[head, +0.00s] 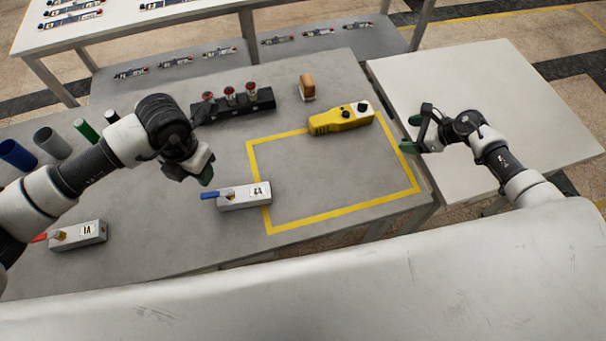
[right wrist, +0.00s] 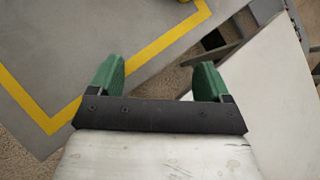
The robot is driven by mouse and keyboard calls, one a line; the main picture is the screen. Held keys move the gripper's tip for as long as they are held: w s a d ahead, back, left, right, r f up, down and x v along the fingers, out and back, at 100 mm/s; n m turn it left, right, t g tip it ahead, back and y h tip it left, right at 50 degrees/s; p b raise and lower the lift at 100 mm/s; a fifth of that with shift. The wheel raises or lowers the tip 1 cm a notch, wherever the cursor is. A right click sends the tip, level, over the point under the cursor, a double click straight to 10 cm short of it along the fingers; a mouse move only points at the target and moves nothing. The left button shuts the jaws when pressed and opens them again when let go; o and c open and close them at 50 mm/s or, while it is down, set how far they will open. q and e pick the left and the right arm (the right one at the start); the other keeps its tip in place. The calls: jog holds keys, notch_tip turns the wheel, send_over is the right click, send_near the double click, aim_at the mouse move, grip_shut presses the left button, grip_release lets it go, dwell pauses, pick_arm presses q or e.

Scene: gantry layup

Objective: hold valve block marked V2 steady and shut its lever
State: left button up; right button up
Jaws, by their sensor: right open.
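The valve block marked V2 (head: 246,197) is a pale grey block lying across the left line of the yellow outline in the head view. Its blue lever (head: 212,195) sticks out past the block's left end, roughly in line with the block. My right gripper (head: 408,133) is open and empty at the right, near the gap between the two tables. Its green fingers (right wrist: 158,76) stand wide apart in the right wrist view.
Another valve block, marked V1 (head: 85,234), with a red lever lies at the left. A yellow device (head: 340,118), a brown-topped brush-like item (head: 307,88) and a black rack with red-topped parts (head: 236,103) stand farther back. The yellow outline's (head: 335,213) inside is mostly clear.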

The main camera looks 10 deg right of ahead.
aim_at(263, 190)
jog(key=a+n+g+y, duration=0.1)
jog(key=a, duration=0.4)
jog(key=s+a+r+n+g+y, duration=0.1)
jog(key=a, duration=0.4)
jog(key=a+r+n+g+y, duration=0.1)
jog(key=a+y, duration=0.1)
jog(key=a, duration=0.4)
jog(key=shift+s+r, duration=0.2)
jog(key=s+a+n+g+y, duration=0.1)
jog(key=s+a, duration=0.1)
jog(key=a, duration=0.3)
jog(key=s+a+n+g+y, duration=0.1)
jog(key=s+a, duration=0.1)
jog(key=a, duration=0.3)
jog(key=s+a+n+g, duration=0.1)
jog(key=s+a, duration=0.1)
jog(key=a, duration=0.3)
jog(key=shift+s+a+f+g+y, duration=0.2)
jog(key=shift+s+f+g+y, duration=0.1)
jog(key=shift+s+f+y, duration=0.1)
jog(key=x, duration=1)
jog(key=shift+a+f, duration=0.1)
jog(key=shift+a, duration=0.25)
jog(key=c, duration=1.2)
